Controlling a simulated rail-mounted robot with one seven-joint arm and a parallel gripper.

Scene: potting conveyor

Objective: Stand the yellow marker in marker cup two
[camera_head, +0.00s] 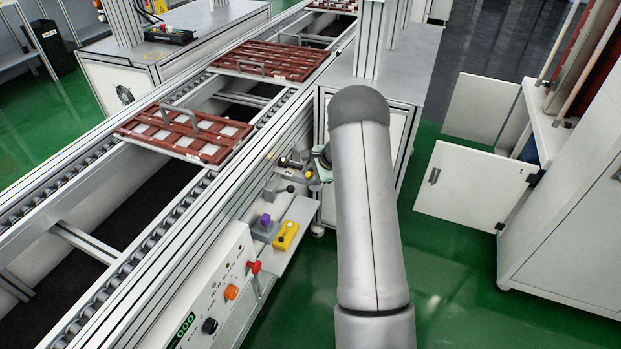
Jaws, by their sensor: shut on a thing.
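My arm reaches in from the bottom right, and my gripper (317,172) is at its far end, beside the side of the conveyor. The forearm covers much of the gripper. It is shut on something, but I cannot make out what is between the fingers. I cannot pick out the yellow marker for certain. Small dark and metal parts (291,162) sit just left of the gripper, against the conveyor side. I cannot tell which of them, if any, is marker cup two.
A shelf below holds a yellow block (286,236) and a purple piece on a grey base (265,227). A control box (215,290) with knobs stands nearer. Red-brown trays (185,133) lie on the conveyor. A white cabinet (475,185) has an open door at right. Green floor between is clear.

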